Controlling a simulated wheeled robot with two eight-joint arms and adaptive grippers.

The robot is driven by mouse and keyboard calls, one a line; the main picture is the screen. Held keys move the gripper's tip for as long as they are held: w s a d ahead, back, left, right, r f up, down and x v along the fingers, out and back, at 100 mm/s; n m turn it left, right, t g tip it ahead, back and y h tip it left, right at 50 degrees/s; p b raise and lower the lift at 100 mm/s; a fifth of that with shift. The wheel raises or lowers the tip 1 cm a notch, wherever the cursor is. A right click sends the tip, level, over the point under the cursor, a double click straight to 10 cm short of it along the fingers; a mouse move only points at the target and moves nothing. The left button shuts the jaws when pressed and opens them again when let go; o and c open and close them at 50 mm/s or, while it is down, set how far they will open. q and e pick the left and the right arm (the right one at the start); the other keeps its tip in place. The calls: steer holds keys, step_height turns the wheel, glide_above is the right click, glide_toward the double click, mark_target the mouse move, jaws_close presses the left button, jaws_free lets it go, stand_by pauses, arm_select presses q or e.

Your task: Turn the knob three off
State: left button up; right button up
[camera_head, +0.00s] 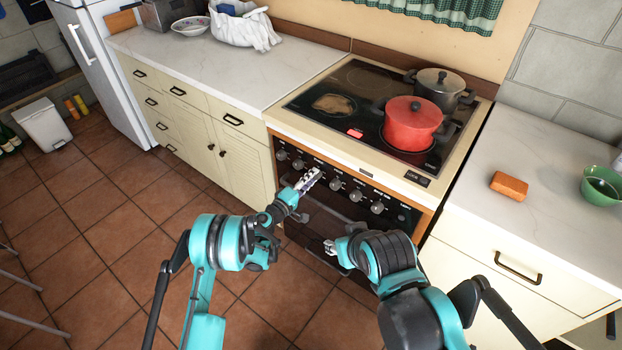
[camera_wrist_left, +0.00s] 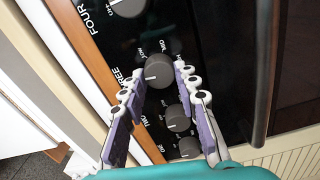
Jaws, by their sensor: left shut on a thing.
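The stove's black front panel (camera_head: 400,214) carries a row of grey knobs. In the left wrist view, knob three (camera_wrist_left: 158,70) sits beside a partly covered label ending in "REE". A pale mark on it points to the label side. My left gripper (camera_wrist_left: 159,85) has its fingers on either side of this knob, shut on it. In the head view my left gripper (camera_head: 313,176) is at the panel and hides the knob. Knob four (camera_wrist_left: 128,6) and knob two (camera_wrist_left: 178,118) show on either side. My right gripper (camera_head: 330,248) is low before the oven; its finger opening is unclear.
A red pot (camera_head: 412,125) and a grey pot (camera_head: 440,88) stand on the cooktop (camera_head: 340,82). The oven handle (camera_wrist_left: 266,70) runs close to the knobs. An orange sponge (camera_head: 509,186) and green bowl (camera_head: 602,188) are on the right counter.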

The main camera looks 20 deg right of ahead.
arm_select(q)
steer(key=shift+n, duration=0.7)
steer(key=o, duration=1.2)
steer(key=shift+c, duration=0.2)
steer(key=v, duration=0.7)
steer(key=shift+s+a, duration=0.15)
steer(key=shift+a, duration=0.05)
